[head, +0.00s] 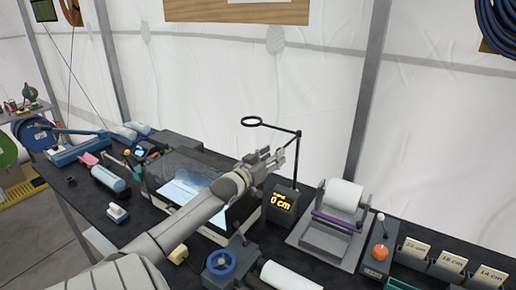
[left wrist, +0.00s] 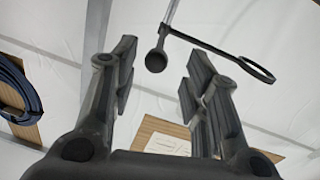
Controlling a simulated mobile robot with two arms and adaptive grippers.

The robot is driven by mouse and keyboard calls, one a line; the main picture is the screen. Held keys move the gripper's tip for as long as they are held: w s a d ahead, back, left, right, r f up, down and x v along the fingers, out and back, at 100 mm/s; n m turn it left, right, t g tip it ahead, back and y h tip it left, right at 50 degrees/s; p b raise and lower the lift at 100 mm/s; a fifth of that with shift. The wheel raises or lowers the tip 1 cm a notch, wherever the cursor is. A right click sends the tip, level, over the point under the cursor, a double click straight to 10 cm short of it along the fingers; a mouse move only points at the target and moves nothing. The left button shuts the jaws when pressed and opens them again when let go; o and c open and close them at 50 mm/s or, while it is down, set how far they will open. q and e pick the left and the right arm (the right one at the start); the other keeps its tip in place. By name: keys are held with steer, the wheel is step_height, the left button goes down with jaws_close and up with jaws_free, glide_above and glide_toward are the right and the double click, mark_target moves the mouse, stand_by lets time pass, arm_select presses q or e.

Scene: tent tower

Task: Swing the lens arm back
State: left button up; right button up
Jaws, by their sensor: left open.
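The lens arm (head: 272,126) is a thin black bar with a ring-shaped lens (head: 251,122) at its left end. It pivots on a slim post (head: 297,158) above a dark box with a lit "0 cm" display (head: 281,201). My left gripper (head: 280,156) is open, just left of the post and below the bar. In the left wrist view the open fingers point up at a dark round knob (left wrist: 155,62), seen between them. The ring (left wrist: 264,74) shows beyond the right finger there. I cannot tell whether the fingers touch anything. My right gripper is out of view.
A paper roll (head: 343,195) on a grey holder stands right of the display box. Labelled card boxes (head: 443,261) and an orange knob (head: 380,252) lie further right. A blue handwheel (head: 221,262) and a white roll (head: 290,275) are in front. A dark-framed panel (head: 185,174) lies under my forearm.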

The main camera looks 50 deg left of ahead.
arm_select(q)
steer(key=v, duration=0.8)
steer(key=shift+s, duration=0.2)
steer(key=shift+f, duration=0.1)
stand_by(0.3)
